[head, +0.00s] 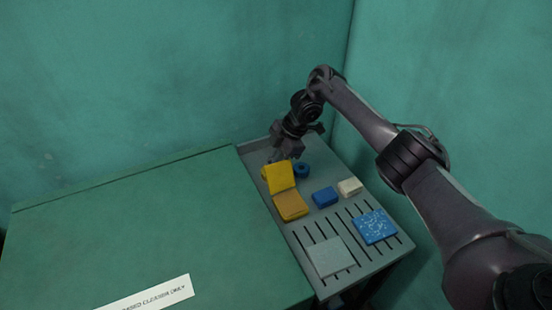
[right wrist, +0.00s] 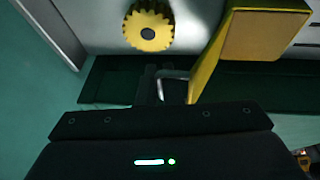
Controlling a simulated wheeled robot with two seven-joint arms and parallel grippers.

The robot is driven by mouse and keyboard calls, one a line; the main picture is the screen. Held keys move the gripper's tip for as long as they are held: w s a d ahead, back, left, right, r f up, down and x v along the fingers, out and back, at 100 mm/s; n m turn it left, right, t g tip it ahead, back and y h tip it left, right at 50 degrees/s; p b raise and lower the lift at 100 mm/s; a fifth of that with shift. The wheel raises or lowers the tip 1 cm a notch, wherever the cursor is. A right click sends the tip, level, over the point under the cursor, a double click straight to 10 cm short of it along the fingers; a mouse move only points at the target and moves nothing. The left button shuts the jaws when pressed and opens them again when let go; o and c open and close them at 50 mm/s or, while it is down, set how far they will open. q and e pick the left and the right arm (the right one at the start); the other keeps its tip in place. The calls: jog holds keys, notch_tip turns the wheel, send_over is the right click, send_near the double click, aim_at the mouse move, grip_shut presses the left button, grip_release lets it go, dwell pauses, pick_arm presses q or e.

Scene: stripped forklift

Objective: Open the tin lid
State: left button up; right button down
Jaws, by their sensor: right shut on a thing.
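The yellow tin stands on the grey tray with its lid (head: 279,177) raised steeply at the back and its body (head: 291,206) in front. My right gripper (head: 285,156) is just behind the lid's upper edge. In the right wrist view the lid (right wrist: 207,62) shows as a slanting yellow panel beside my right gripper (right wrist: 158,82), with the tin body (right wrist: 262,35) beyond it. A bent metal loop (right wrist: 173,78) is at the fingers, which are shut on the lid's edge area. The exact contact is dark. My left gripper is not in view.
The grey tray (head: 324,219) also holds a blue ring (head: 301,170), a blue block (head: 325,196), a cream block (head: 349,187), a blue speckled square (head: 375,226) and a grey square (head: 328,257). A yellow toothed wheel (right wrist: 148,28) shows near the lid. Green walls stand close behind and right.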

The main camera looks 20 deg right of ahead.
jog(key=shift+r, duration=0.1)
dwell(0.3)
jog(key=c, duration=1.9)
grip_release()
jog(key=shift+r, duration=0.1)
jog(key=w+p+v, duration=0.1)
jog(key=p+v, duration=0.2)
jog(key=v, duration=0.4)
jog(key=shift+s+r, duration=0.25)
jog(key=shift+s, duration=0.25)
jog(key=shift+d, duration=0.1)
